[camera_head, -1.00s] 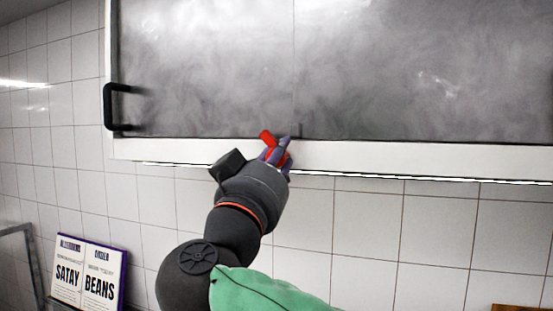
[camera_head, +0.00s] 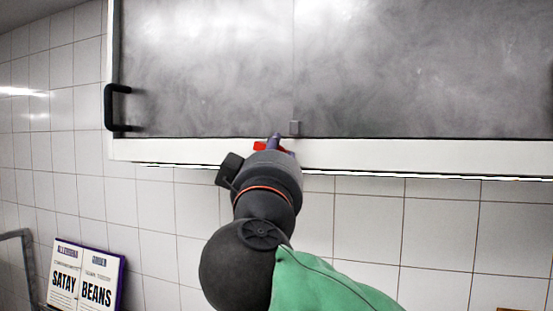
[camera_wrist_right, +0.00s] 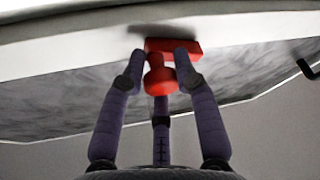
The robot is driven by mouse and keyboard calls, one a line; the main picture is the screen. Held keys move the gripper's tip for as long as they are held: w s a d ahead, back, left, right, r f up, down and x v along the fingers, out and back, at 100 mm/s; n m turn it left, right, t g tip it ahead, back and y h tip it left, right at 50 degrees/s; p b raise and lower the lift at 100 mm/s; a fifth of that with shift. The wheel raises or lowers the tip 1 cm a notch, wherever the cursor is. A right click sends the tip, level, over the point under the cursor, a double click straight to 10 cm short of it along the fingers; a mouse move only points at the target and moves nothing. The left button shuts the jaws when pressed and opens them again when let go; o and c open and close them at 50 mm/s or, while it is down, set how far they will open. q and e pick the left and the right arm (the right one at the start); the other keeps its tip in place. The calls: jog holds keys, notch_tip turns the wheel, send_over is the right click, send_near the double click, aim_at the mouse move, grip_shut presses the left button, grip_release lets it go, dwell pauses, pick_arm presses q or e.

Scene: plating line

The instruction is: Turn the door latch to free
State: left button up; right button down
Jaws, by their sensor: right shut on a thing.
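The red door latch (camera_head: 260,146) sits on the white lower frame of the cabinet, below the glass door (camera_head: 210,70). Its left part shows past my right gripper (camera_head: 279,143), whose arm and wrist hide the rest. In the right wrist view the latch (camera_wrist_right: 174,46) has a red bar lying along the white frame and a round red knob. The purple fingers of my right gripper (camera_wrist_right: 158,62) are closed around the knob. My left gripper is not in view.
A black door handle (camera_head: 112,108) is at the door's left edge. A sign reading SATAY and BEANS (camera_head: 84,276) stands at lower left. The tiled wall below the cabinet is clear.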

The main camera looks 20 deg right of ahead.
jog(key=shift+a+f+n+y+p, duration=0.15)
jog(key=shift+n+y, duration=0.25)
jog(key=shift+n, duration=0.45)
jog(key=shift+d+r+n+y+p, duration=0.15)
jog(key=shift+n+y, duration=0.25)
jog(key=shift+n, duration=0.45)
jog(key=shift+a+f+n, duration=0.1)
jog(key=shift+f+n, duration=0.05)
jog(key=shift+n, duration=0.15)
jog(key=c, duration=1.1)
grip_release()
jog(key=shift+o, duration=0.8)
jog(key=shift+w, duration=0.15)
jog(key=shift+s, duration=0.5)
jog(key=v, duration=1.1)
